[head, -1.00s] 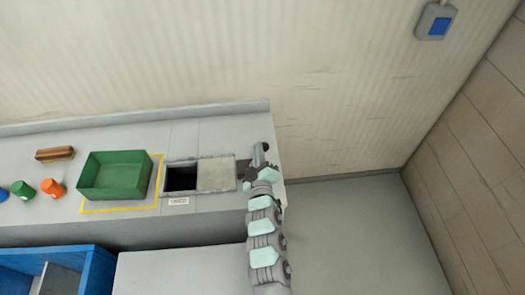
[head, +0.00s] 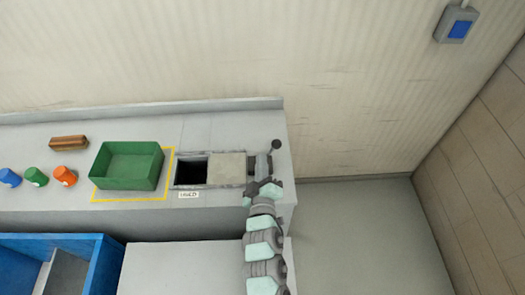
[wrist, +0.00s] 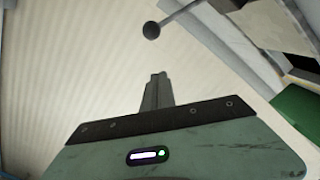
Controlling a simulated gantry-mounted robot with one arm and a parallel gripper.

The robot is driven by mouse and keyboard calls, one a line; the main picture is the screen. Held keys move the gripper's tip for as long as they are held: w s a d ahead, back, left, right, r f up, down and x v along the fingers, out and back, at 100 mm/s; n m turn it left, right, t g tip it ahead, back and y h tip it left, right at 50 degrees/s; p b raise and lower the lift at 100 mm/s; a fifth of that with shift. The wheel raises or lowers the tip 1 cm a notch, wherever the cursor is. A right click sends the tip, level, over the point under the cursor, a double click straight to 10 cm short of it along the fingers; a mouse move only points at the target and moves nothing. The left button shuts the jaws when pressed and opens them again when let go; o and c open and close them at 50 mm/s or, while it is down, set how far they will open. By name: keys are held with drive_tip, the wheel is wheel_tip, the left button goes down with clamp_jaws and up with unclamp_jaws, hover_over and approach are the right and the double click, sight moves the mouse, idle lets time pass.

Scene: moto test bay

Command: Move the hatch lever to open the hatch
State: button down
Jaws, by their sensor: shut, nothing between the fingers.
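The hatch is set in the grey counter. Its dark opening (head: 191,172) shows on the left, and a pale cover plate (head: 227,168) lies over the right part. The hatch lever, with a black ball knob (head: 276,145), stands to the right of the plate. In the wrist view the knob (wrist: 152,31) is on a thin rod running to the upper right. My gripper (head: 262,163) is beside the lever at the counter's right end. In the wrist view its fingers (wrist: 156,80) are together and empty, with a visible gap to the knob. My gripper partly hides the lever's base in the head view.
A green bin (head: 127,167) stands inside a yellow outline left of the hatch. Orange (head: 64,176), green (head: 36,177) and blue (head: 10,177) cups and a brown brush-like block (head: 68,143) are further left. A blue crate (head: 100,265) is in front.

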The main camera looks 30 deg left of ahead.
drive_tip(key=v, duration=0.3)
drive_tip(key=shift+s+d, duration=0.15)
drive_tip(key=shift+s, duration=0.2)
